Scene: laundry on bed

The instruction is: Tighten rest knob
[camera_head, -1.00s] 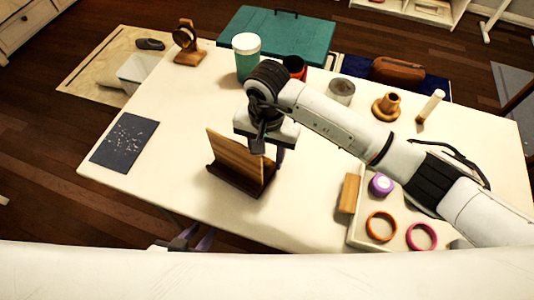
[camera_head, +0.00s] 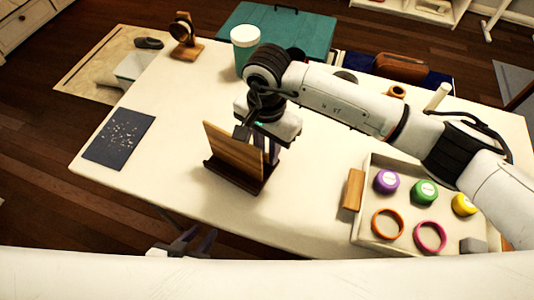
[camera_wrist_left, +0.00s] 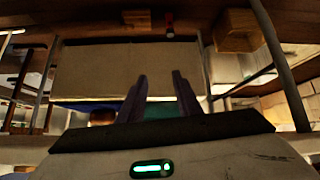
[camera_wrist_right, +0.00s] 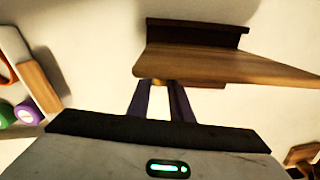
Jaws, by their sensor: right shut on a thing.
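A wooden rest with a tilted panel (camera_head: 235,152) on a dark base (camera_head: 240,178) stands on the cream table. My right gripper (camera_head: 271,158) is behind the panel. In the right wrist view its fingertips (camera_wrist_right: 159,84) close around a small brassy knob (camera_wrist_right: 158,82) at the panel's back; most of the knob is hidden by the fingers. The panel (camera_wrist_right: 215,64) and base (camera_wrist_right: 195,30) also show there. My left gripper (camera_head: 188,243) is low, beyond the table's front edge. Its fingers stand apart and empty in the left wrist view (camera_wrist_left: 160,90).
A white tray (camera_head: 362,228) on the right holds purple, green and yellow round items and two rings, with a wooden block (camera_head: 353,189) at its left side. A dark speckled sheet (camera_head: 119,138) lies left. A white-lidded jar (camera_head: 245,50) stands behind. The table between sheet and rest is clear.

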